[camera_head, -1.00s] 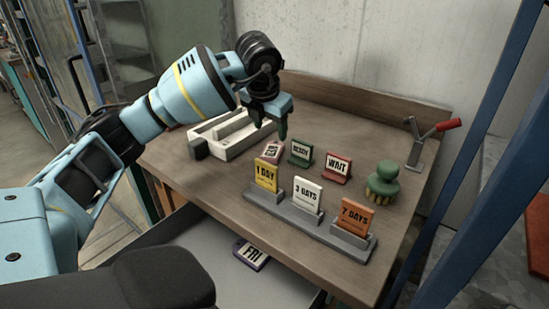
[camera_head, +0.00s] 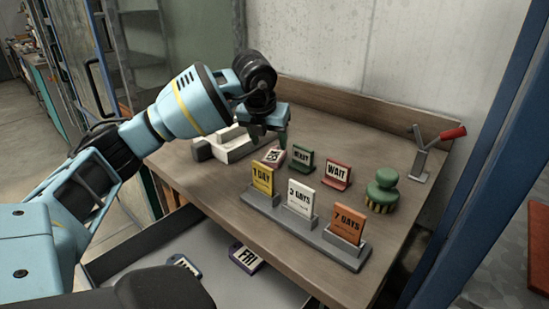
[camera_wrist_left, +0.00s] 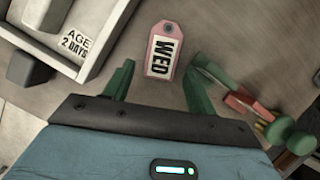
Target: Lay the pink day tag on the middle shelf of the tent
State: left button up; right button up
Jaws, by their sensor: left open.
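The pink day tag (camera_wrist_left: 164,52), marked WED, lies flat on the wooden table. In the head view the pink tag (camera_head: 273,156) shows small beside the ready sign, partly behind my gripper. My left gripper (camera_wrist_left: 158,82) is open, with its green fingers spread and the tag just beyond and between their tips. In the head view the left gripper (camera_head: 267,137) hangs low over the table by the tag. Nothing is between its fingers that I can tell. My right gripper is not in view. I see no tent or shelf of it.
A white tray (camera_head: 242,153) stands left of the tag. Green ready (camera_head: 302,158) and red wait (camera_head: 337,175) signs stand close by. A grey rack (camera_head: 323,246) holds three day cards. A green stamp (camera_head: 382,190) and red-handled lever (camera_head: 436,147) stand right. An open drawer (camera_head: 215,283) holds tags.

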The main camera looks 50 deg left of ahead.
aim_at(273, 156)
pick_arm(q)
jog(key=shift+d+x, duration=0.1)
jog(key=shift+x, duration=1.15)
jog(key=shift+d+x, duration=0.15)
jog(key=shift+x, duration=1.15)
jog(key=c, duration=0.8)
